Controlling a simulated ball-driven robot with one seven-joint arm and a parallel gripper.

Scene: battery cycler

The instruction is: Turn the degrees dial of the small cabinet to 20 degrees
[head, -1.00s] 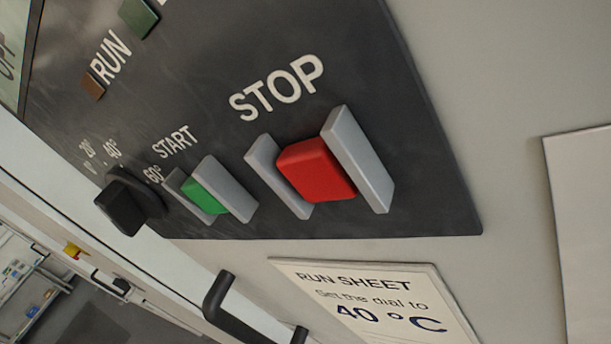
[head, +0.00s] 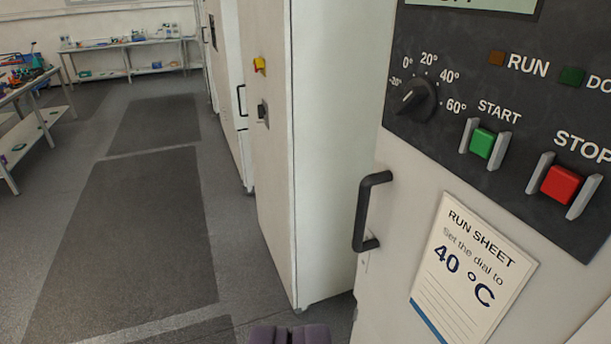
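The degrees dial (head: 417,100) is a black knob on the dark control panel (head: 510,112), at the upper right of the head view. Its scale reads -20°, 0°, 20°, 40° and 60° from left round to right. A small pale mark shows on the knob's left part, nearer the -20° side than the 20° label. My gripper (head: 289,336) shows only as purple-grey tips at the bottom edge, below and left of the dial and well apart from it. Most of it is cut off, so its opening is unclear.
A black door handle (head: 370,212) sticks out below the dial. Green START (head: 482,143) and red STOP (head: 561,185) buttons sit right of it. A run sheet (head: 472,265) reads 40 °C. Another tall cabinet (head: 322,150) stands left. The aisle floor (head: 140,235) is clear.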

